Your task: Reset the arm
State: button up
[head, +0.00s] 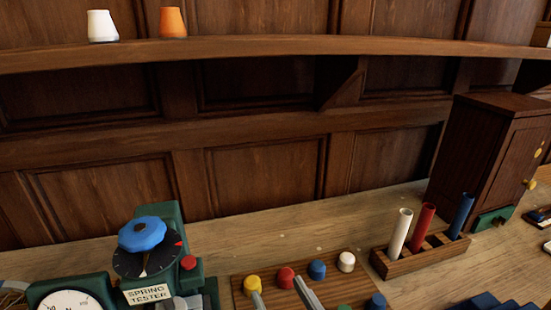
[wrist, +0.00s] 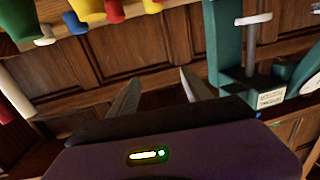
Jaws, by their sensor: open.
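My gripper (head: 282,293) is at the bottom of the head view, with two separate grey fingertips in front of the peg board. It is open, and nothing shows between the fingers. In the wrist view, my gripper (wrist: 158,88) also shows its fingers spread apart with wood panelling behind them. The rest of my arm is out of the head view.
A green spring tester (head: 170,222) with a blue knob stands left of my gripper. The wooden peg board (head: 240,290) holds several coloured pegs. A rack (head: 392,268) of tubes and a cabinet (head: 475,155) stand right. Two cups sit on the shelf (head: 250,46).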

jog(key=s+d+f+h, duration=0.1)
jog(key=s+d, duration=0.3)
jog(key=s+d+f+m+t+h, duration=0.1)
jog(key=s+d+f, duration=0.1)
jog(key=s+d, duration=0.2)
jog(key=s+d+f+m+h, duration=0.1)
jog(key=s+d+f, duration=0.1)
jog(key=s+d, duration=0.2)
jog(key=shift+s+d+f+t, duration=0.15)
jog(key=shift+s+t, duration=0.05)
jog(key=shift+s, duration=0.35)
jog(key=shift+s+d+f+t, duration=0.1)
jog(key=shift+s+d+t, duration=0.1)
jog(key=shift+s, duration=0.35)
jog(key=s+d+f+m+g+h, duration=0.1)
jog(key=s+d+f+h, duration=0.1)
jog(key=s, duration=0.5)
jog(key=s+d+f+m+g+h, duration=0.1)
jog(key=s+d+f+g, duration=0.1)
jog(key=s, duration=0.5)
jog(key=shift+s+d+f+m+h, duration=0.35)
jog(key=shift+d+f, duration=0.4)
jog(key=shift+d, duration=0.35)
